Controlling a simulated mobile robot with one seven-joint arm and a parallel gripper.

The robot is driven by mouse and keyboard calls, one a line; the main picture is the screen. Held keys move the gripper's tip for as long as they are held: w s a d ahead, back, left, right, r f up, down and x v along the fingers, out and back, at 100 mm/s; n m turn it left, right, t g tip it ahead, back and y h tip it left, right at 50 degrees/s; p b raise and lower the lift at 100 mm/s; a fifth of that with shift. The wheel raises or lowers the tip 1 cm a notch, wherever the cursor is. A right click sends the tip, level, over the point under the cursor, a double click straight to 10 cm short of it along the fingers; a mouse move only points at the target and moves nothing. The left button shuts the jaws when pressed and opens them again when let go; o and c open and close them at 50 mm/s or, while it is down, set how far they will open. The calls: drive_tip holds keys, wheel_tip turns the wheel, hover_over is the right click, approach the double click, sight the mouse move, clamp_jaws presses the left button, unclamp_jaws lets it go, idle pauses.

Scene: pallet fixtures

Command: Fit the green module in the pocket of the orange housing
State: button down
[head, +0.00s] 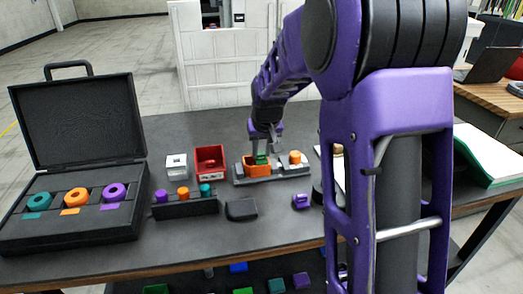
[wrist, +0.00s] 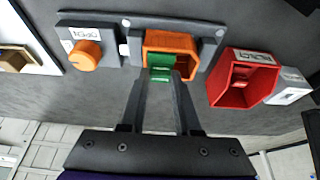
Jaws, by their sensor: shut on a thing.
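The orange housing (head: 257,171) sits on a grey fixture plate (head: 286,174) on the table; its open pocket faces up, and it also shows in the wrist view (wrist: 186,41). My gripper (head: 262,150) is above the housing, its fingers pointing down. In the wrist view my gripper (wrist: 161,78) is shut on the green module (wrist: 162,66). The module overlaps the near part of the pocket opening, and some of it shows inside the orange walls. I cannot tell how deep it sits. In the head view the green module (head: 261,159) shows at the housing's top.
An orange knob (head: 295,157) stands on the same plate. A peg rack (head: 186,207), a dark block (head: 241,210) and a purple part (head: 300,201) lie in front. An open black case (head: 75,225) is far left.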

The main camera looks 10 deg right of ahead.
drive_tip(key=shift+f, duration=0.35)
drive_tip(key=c, duration=0.5)
unclamp_jaws()
drive_tip(key=shift+c, duration=1.4)
drive_tip(key=shift+r, duration=0.15)
drive_tip(key=shift+r+p, duration=2.65)
drive_tip(key=shift+r, duration=1.25)
